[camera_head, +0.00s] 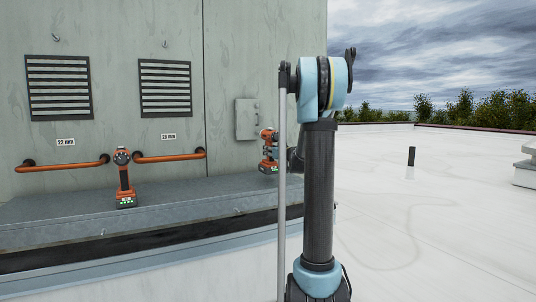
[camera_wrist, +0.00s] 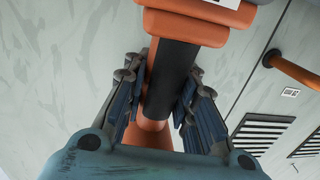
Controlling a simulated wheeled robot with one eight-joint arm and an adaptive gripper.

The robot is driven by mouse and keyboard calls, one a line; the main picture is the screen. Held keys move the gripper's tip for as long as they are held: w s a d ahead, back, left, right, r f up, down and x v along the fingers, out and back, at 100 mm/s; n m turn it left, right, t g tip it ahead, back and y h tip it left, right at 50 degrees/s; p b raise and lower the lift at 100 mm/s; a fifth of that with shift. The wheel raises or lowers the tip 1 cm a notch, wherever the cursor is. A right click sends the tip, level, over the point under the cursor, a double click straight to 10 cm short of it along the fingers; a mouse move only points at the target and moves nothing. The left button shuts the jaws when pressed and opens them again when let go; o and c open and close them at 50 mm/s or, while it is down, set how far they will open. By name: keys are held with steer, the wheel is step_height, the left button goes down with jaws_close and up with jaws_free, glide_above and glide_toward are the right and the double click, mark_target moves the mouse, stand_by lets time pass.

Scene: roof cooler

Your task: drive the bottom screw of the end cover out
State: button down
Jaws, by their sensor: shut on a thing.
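My gripper (camera_wrist: 163,75) is shut on the grip of an orange and black power driver (camera_wrist: 172,72), with a ribbed finger on each side of the handle. In the head view the held driver (camera_head: 268,150) is upright beside my arm, in front of the grey wall, its nose toward the left. My arm hides most of the gripper there. A second, similar driver (camera_head: 124,180) stands upright on the ledge at the left. I cannot make out the end cover or its bottom screw for certain in either view. The driver's tip is out of the wrist view.
The grey wall carries two louvred vents (camera_head: 58,88), orange pipes (camera_head: 62,165) with size labels, and a small grey box (camera_head: 247,118). A metal ledge (camera_head: 60,212) runs below. The white roof (camera_head: 440,220) at the right is mostly open, with a short black post (camera_head: 411,158).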

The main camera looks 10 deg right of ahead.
steer(key=shift+a+v, duration=0.15)
steer(key=shift+v, duration=1.3)
steer(key=shift+a+v, duration=0.1)
steer(key=shift+v, duration=1.4)
steer(key=shift+s, duration=0.25)
